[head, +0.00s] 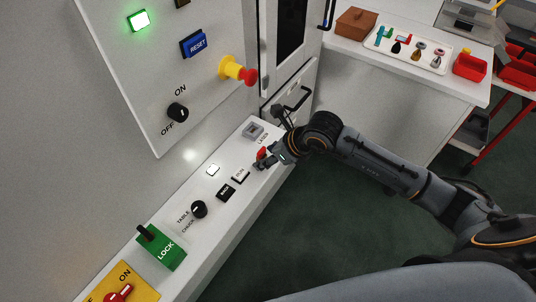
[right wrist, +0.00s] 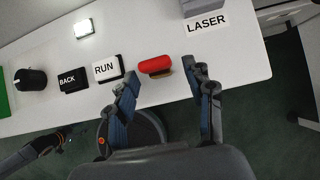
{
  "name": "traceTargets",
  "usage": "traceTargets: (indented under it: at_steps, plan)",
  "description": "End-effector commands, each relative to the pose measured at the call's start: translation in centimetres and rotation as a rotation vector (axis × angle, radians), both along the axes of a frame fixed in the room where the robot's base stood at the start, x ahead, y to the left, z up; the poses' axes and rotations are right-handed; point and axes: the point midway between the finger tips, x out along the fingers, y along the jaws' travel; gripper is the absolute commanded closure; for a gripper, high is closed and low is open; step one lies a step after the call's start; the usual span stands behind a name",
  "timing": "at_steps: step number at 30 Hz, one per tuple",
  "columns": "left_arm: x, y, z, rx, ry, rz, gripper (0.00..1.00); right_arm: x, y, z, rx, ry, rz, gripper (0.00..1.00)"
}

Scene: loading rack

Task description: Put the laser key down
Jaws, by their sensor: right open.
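The laser key, with a red grip (right wrist: 155,64) and a small brass-coloured part, lies on the white console ledge between the RUN button and the LASER label. It also shows in the head view as a red spot (head: 262,153) beside my fingers. My right gripper (right wrist: 164,90) is open, with one finger on each side of the key's near side and a gap to the key. In the head view my right gripper (head: 270,158) reaches over the ledge from the right and partly hides the key. A dark arm end, apparently my left (right wrist: 50,141), shows at lower left.
A grey block (head: 253,131) sits by the LASER label. The RUN button (head: 241,175), BACK button (head: 226,191), black knob (head: 199,209) and green LOCK plate (head: 162,249) line the ledge. A red-topped yellow stop button (head: 238,71) juts from the upper panel.

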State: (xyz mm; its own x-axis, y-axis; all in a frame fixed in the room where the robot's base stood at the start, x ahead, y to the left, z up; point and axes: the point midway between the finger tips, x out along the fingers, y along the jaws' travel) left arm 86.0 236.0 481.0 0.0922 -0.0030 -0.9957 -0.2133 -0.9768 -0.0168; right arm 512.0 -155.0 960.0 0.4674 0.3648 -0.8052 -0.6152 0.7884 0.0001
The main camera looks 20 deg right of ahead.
Motion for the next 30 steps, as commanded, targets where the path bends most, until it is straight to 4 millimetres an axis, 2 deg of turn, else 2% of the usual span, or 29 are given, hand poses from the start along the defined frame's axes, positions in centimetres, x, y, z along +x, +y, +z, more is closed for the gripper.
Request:
traceTargets:
  at_steps: [4, 8, 21, 30]
  plan:
    - [0.0, 0.0, 0.5, 0.000, 0.000, 0.000, 0.60, 0.0, 0.0, 0.5, 0.000, 0.000, 0.000, 0.47]
    - [0.0, 0.0, -0.3, 0.000, 0.000, 0.000, 0.60, -0.7, -0.7, 1.5, 0.000, -0.004, 0.000, 0.47]
    - [0.0, -0.1, -2.2, -0.001, 0.000, 0.001, 0.60, -4.8, -3.9, 8.5, -0.002, -0.003, -0.002, 0.47]
    - [0.0, -0.1, -2.4, -0.001, 0.000, 0.001, 0.60, -5.7, -4.4, 10.0, 0.000, 0.000, 0.001, 0.47]
